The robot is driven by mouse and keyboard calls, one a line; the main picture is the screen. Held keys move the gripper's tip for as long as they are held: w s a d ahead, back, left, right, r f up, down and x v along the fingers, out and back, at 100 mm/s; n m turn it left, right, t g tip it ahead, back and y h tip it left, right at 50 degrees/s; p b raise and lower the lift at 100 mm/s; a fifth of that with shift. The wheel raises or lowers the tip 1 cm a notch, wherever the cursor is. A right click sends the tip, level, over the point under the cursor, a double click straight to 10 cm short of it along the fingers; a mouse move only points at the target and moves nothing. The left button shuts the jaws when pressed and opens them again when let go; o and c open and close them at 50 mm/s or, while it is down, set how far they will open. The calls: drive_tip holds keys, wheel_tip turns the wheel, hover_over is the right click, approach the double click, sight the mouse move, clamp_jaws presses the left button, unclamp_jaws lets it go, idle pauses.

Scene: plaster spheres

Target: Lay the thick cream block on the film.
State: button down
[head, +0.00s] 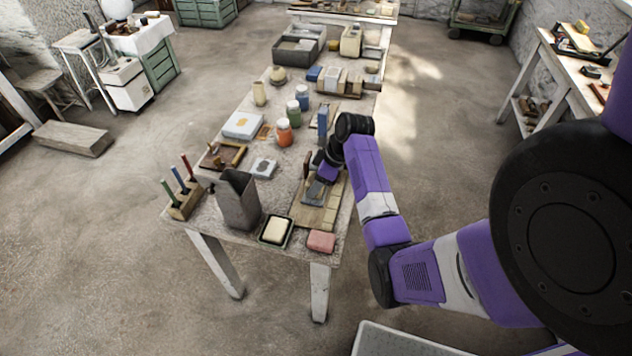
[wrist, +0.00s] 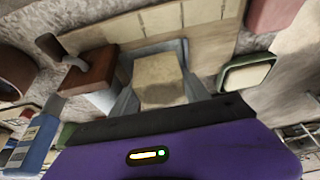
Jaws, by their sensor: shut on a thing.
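My gripper (head: 317,189) is low over the wooden board at the near end of the long table. In the wrist view its two grey fingers stand on either side of a thick cream block (wrist: 159,82), shut on it. The block is mostly hidden in the head view; whether it touches the board is unclear.
The wooden board (head: 312,217) is marked with strips. Near it are a green-rimmed dish (head: 263,240) holding a cream slab, a pink block (head: 321,241), a tall grey container (head: 238,200) and a tool rack (head: 185,207). Jars (head: 284,132) stand farther back.

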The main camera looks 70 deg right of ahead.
drive_tip(key=shift+f, duration=0.45)
drive_tip(key=shift+c, duration=2.2)
unclamp_jaws()
drive_tip(key=shift+d+r, duration=0.15)
drive_tip(key=shift+r+p, duration=1.5)
drive_tip(key=shift+r, duration=0.5)
drive_tip(key=shift+f, duration=0.25)
drive_tip(key=shift+s, duration=0.1)
